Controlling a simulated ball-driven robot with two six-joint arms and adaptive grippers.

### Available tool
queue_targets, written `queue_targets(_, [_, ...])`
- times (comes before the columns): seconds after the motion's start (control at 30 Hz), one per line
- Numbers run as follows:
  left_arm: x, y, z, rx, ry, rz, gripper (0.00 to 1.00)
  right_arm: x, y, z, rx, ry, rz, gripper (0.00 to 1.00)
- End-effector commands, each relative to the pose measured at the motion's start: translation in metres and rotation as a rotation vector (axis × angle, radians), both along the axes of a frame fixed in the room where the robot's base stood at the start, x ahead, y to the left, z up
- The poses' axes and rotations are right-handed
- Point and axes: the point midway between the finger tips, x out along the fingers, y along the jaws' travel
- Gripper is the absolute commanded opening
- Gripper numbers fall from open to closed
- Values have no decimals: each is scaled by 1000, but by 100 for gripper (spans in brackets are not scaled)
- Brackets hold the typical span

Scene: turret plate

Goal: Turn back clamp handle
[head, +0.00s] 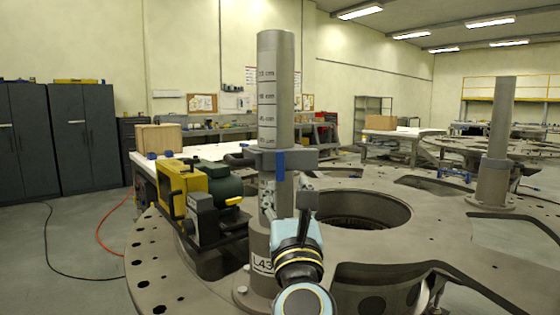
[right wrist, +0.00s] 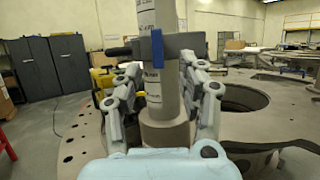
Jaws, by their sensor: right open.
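A grey clamp (head: 303,159) sits around an upright grey post (head: 276,95) with a cm scale; it also shows in the right wrist view (right wrist: 184,42). A blue handle-like piece (head: 281,165) hangs down on the clamp's near face, and it shows in the right wrist view (right wrist: 157,48). A dark rod (head: 240,158) points left from the clamp; it shows in the right wrist view (right wrist: 118,51). My right gripper (head: 291,200) is open just below the clamp, in front of the post. Its fingers stand either side of the post in the right wrist view (right wrist: 161,80). My left gripper is not in view.
A yellow, black and green machine (head: 213,200) stands left of the post on the large round plate (head: 150,235). The plate has a big central hole (head: 362,209). A second post (head: 497,140) stands at the right. Benches and grey cabinets are behind.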

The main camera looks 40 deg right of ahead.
Motion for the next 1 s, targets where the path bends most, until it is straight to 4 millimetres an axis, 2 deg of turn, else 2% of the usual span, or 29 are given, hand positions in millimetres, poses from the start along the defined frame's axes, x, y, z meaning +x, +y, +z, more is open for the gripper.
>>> queue_targets(0.17, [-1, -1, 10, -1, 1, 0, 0, 15, -2, 11, -47, 13, -1, 40])
queue_targets(0.4, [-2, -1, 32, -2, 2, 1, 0, 52, -25, 31, -44, 11, -3, 40])
queue_targets(0.6, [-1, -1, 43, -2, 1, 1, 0, 78, -39, 41, -41, 11, -3, 40])
queue_targets(0.77, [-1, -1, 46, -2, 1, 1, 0, 88, -45, 44, -40, 12, -4, 40])
queue_targets(1.0, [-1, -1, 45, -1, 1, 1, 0, 89, -46, 43, -38, 12, -3, 40])
